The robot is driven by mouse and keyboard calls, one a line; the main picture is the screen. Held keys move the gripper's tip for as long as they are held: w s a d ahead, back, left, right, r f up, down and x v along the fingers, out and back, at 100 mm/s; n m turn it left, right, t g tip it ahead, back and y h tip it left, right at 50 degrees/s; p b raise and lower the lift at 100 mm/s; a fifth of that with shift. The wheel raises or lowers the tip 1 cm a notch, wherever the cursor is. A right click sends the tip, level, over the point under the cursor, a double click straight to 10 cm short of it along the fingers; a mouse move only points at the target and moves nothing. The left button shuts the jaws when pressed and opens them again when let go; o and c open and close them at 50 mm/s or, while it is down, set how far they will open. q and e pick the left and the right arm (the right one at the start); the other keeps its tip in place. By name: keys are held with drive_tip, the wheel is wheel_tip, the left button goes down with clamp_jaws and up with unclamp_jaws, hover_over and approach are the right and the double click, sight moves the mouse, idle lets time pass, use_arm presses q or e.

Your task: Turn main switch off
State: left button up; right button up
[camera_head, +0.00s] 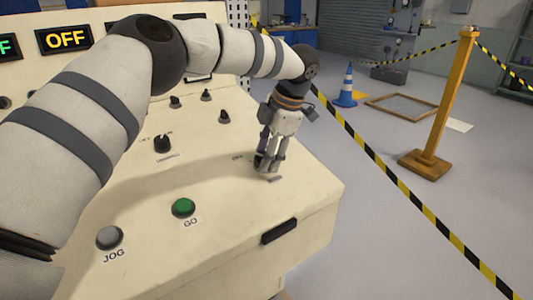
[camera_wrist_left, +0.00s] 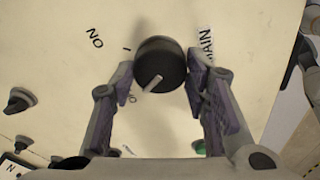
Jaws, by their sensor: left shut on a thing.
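The main switch is a round black knob (camera_wrist_left: 160,50) with a pale pointer line, on the cream panel beside the partly hidden MAIN label (camera_wrist_left: 206,45). In the left wrist view its pointer slants to the lower left, towards partly hidden lettering. The ON lettering (camera_wrist_left: 94,38) reads upside down at the upper left. My left gripper (camera_wrist_left: 161,74) is shut on the knob, one fingertip on each side. In the head view, my left gripper (camera_head: 268,165) points down at the panel's right part and largely hides the knob. My right gripper is not in view.
The cream console (camera_head: 215,250) has a green GO button (camera_head: 183,207), a grey JOG button (camera_head: 109,237) and several black knobs. A lit OFF sign (camera_head: 65,39) is on its upright face. Yellow-black tape (camera_head: 385,172) runs along the right, with a post (camera_head: 440,100).

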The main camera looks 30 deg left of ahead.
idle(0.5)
use_arm(q)
drive_tip(key=o, duration=1.1)
drive_tip(key=shift+o, duration=0.2)
drive_tip(key=v, duration=1.2)
